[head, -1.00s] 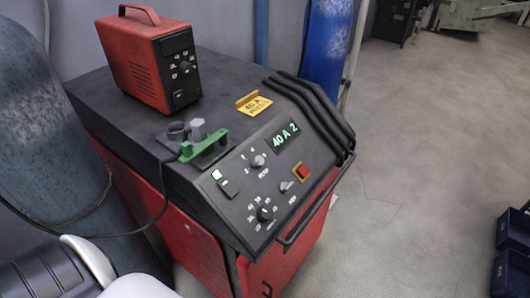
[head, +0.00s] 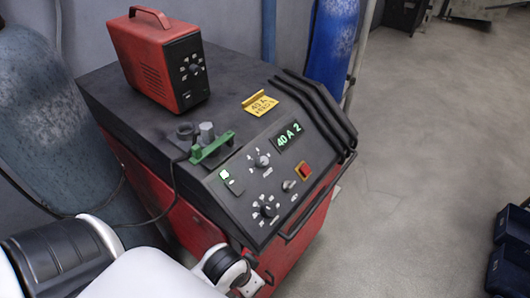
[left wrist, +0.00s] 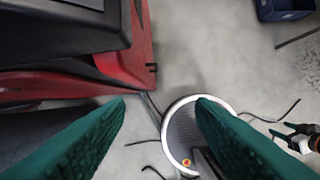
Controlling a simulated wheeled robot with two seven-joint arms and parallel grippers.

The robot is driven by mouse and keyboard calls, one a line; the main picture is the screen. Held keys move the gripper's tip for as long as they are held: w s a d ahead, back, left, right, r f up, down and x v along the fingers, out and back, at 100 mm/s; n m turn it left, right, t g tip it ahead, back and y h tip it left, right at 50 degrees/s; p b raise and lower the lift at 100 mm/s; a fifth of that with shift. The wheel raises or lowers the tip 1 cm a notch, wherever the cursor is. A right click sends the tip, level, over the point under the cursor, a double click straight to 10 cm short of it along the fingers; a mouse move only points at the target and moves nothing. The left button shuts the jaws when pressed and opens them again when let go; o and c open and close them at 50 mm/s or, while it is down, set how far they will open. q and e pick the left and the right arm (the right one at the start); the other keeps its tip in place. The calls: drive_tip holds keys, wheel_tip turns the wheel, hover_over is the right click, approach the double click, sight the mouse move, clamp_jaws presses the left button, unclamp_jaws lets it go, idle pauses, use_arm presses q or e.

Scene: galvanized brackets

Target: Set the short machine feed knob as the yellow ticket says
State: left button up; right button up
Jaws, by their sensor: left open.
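The low red-and-black machine (head: 180,215) stands by the wall. Its sloped panel has the upper knob (head: 262,160), whose small label looks like FEED. A larger knob (head: 268,210) with a ring of marks sits lower. The green display (head: 289,135) reads 40 A 2. The yellow ticket (head: 261,104) on top reads 40 A, with a second line like FEED whose number I cannot read surely. My left gripper (left wrist: 160,100) is open and empty, beside the machine's red side over the floor. What looks like my right gripper (left wrist: 290,135) is small at the right edge.
A red box unit (head: 160,60) with its own knob stands on top. A green clamp (head: 212,147) with a cable, a small switch knob (head: 289,186) and a red button (head: 304,171) sit nearby. A front handrail edges the panel.

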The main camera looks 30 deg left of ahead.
use_arm(q)
drive_tip(key=w+d+r+m+t+h, duration=0.1)
drive_tip(key=w+d+r+t, duration=0.2)
drive_tip(key=w+r+t, duration=0.65)
drive_tip(key=w+d+r+m+t+h, duration=0.1)
drive_tip(key=w+d+r+m+t, duration=0.2)
drive_tip(key=w+r, duration=1.05)
drive_tip(key=w+d+r+m+t+h, duration=0.3)
drive_tip(key=d+r+m+h, duration=0.25)
drive_tip(key=d+h, duration=0.25)
drive_tip(key=d+r+m+g+h, duration=0.3)
drive_tip(key=d+m+h, duration=0.1)
drive_tip(key=m+h, duration=0.15)
drive_tip(key=m+g+y, duration=0.8)
drive_tip(key=g+y, duration=1)
drive_tip(key=g, duration=0.1)
approach(264, 159)
drive_tip(key=p+x, duration=0.2)
drive_tip(key=x, duration=0.1)
drive_tip(key=p+x, duration=0.2)
drive_tip(key=x, duration=0.2)
drive_tip(key=shift+s+a+f+p, duration=0.1)
drive_tip(key=shift+s+f+p, duration=0.1)
drive_tip(key=shift+s+p, duration=0.15)
drive_tip(key=shift+a+f, duration=0.1)
drive_tip(key=shift+f, duration=0.7)
